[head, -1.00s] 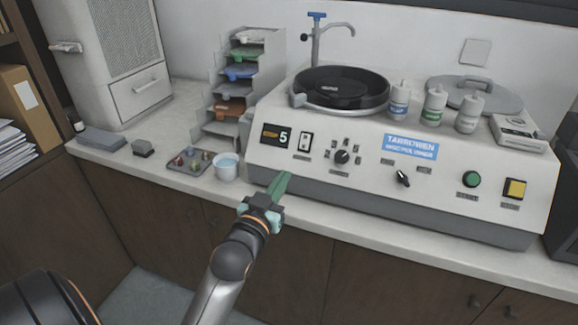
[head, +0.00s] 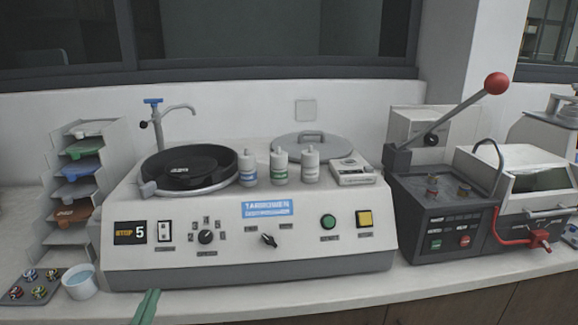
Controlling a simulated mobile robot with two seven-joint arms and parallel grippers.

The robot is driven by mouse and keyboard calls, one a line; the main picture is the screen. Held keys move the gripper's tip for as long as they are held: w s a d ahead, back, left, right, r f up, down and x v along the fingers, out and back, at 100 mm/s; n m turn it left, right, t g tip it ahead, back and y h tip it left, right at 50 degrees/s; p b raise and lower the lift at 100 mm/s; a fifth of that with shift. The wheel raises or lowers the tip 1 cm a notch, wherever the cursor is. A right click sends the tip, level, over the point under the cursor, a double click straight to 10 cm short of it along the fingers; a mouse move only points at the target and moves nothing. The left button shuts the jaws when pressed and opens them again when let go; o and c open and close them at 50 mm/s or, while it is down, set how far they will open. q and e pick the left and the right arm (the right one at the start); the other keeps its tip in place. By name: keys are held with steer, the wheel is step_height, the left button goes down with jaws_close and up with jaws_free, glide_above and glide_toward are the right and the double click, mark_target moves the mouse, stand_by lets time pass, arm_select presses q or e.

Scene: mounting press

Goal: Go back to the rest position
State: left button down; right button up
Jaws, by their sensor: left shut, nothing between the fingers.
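My left gripper (head: 146,306) shows only as green fingertips at the bottom edge, left of centre. Its fingers are together with nothing between them. It is in front of the white polishing machine (head: 200,262), near the counter's front edge, and the rest of the arm is out of the picture. The machine has a black round platen (head: 188,168), a display reading 5, a rotary knob (head: 205,237), a green button (head: 328,221) and a yellow button (head: 364,218). My right gripper is not in view.
A white cup (head: 80,283) and a tray of small round samples (head: 35,286) stand at the left. A rack of coloured sheets (head: 82,180) is behind them. Several bottles (head: 279,166) stand on the machine. A dark press (head: 445,205) with a red-knobbed lever (head: 495,84) is at the right.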

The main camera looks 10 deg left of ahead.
arm_select(q)
steer(key=s+d+f+m+g+h+p, duration=0.1)
steer(key=s+d+f, duration=0.3)
steer(key=f, duration=0.4)
steer(key=s+d+f+m+g+h+p, duration=0.1)
steer(key=s+d+f+g+h, duration=0.2)
steer(key=s+f, duration=0.4)
steer(key=s+d+f+m+g+h+p, duration=0.1)
steer(key=s+d+f+g, duration=0.3)
steer(key=f, duration=0.5)
steer(key=s+d+m, duration=0.1)
steer(key=s+d, duration=0.1)
steer(key=d, duration=0.1)
steer(key=shift+s+f+h+p, duration=0.25)
steer(key=shift+h+p, duration=0.05)
steer(key=shift+h, duration=0.1)
steer(key=shift+w, duration=0.1)
